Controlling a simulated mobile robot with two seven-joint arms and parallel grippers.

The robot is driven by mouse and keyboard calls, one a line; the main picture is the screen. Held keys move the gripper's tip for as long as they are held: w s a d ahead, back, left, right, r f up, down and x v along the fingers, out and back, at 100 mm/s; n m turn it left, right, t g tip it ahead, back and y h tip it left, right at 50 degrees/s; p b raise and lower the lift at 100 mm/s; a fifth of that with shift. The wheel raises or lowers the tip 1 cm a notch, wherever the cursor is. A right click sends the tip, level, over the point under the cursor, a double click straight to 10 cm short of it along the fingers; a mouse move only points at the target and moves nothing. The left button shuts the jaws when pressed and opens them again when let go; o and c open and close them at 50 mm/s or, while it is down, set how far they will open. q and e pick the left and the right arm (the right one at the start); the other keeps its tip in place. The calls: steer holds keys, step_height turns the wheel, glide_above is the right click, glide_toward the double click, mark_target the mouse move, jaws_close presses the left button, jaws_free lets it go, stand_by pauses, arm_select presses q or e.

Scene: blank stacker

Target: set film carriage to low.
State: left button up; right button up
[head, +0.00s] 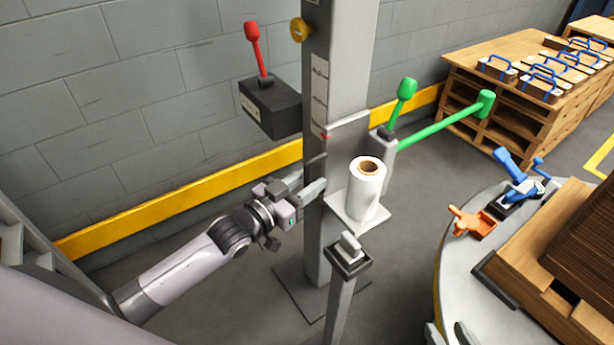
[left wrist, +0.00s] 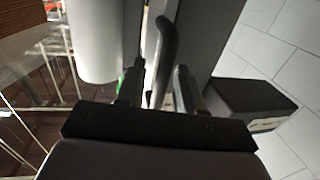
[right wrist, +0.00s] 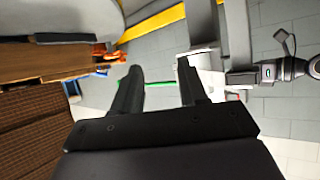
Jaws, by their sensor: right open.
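The film carriage (head: 341,212) is a grey plate on the upright mast, with a white film roll (head: 367,190) standing on it. The roll also shows in the left wrist view (left wrist: 92,40). A scale plate (head: 319,85) with marks is on the mast, and a small red pointer sits near its lower end. My left gripper (head: 318,185) is at the mast, left of the roll. In the left wrist view a dark curved handle (left wrist: 166,45) stands between its fingers; whether they grip it is unclear. My right gripper (right wrist: 159,68) is open and empty, away from the carriage.
A black box with a red lever (head: 254,45) is left of the mast. Green levers (head: 405,90) are to its right. A post (head: 341,290) stands in front. A round turntable (head: 450,270) with clamps and a pallet load is at right.

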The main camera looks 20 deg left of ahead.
arm_select(q)
steer(key=shift+r, duration=0.3)
steer(key=shift+s+a, duration=0.3)
steer(key=shift+s, duration=0.15)
steer(key=p+v, duration=0.1)
steer(key=v, duration=0.3)
steer(key=shift+s+a+p, duration=0.1)
steer(key=shift+s+p, duration=0.1)
steer(key=shift+p, duration=0.15)
steer(key=shift+v, duration=0.8)
arm_select(e)
steer(key=shift+s+d+f+h, duration=0.35)
steer(key=shift+d+f, duration=0.1)
steer(key=shift+d, duration=0.25)
arm_select(q)
steer(key=shift+f, duration=0.1)
arm_select(e)
steer(key=shift+w+a, duration=0.1)
